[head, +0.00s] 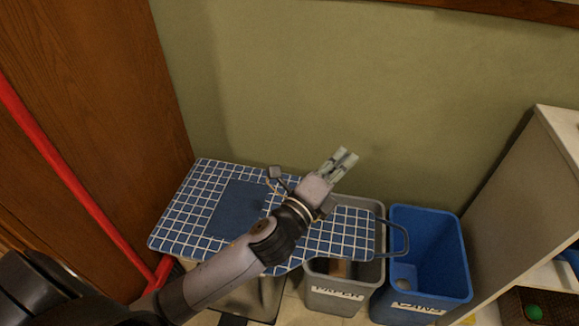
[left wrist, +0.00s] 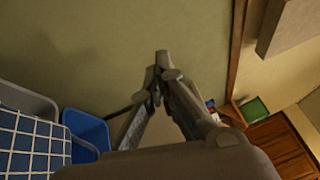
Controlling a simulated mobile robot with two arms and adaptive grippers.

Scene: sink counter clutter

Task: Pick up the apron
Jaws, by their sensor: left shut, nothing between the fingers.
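The apron (head: 180,215) is blue with a white grid, a plain blue pocket patch and a blue loop at its right end. It lies spread flat over the bins in the head view, and its edge shows at the lower left of the left wrist view (left wrist: 28,148). My left arm crosses above it and hides part of its middle. My left gripper (head: 344,158) is past the apron's far edge, in front of the green wall, shut and empty. Its closed fingers also show in the left wrist view (left wrist: 161,68). My right gripper is not in view.
A grey bin (head: 345,300) stands partly under the apron's right end. A blue bin (head: 432,270) stands to its right. A white cabinet (head: 520,190) is at the right, and brown wood panelling (head: 90,100) with a red pole (head: 50,150) is at the left.

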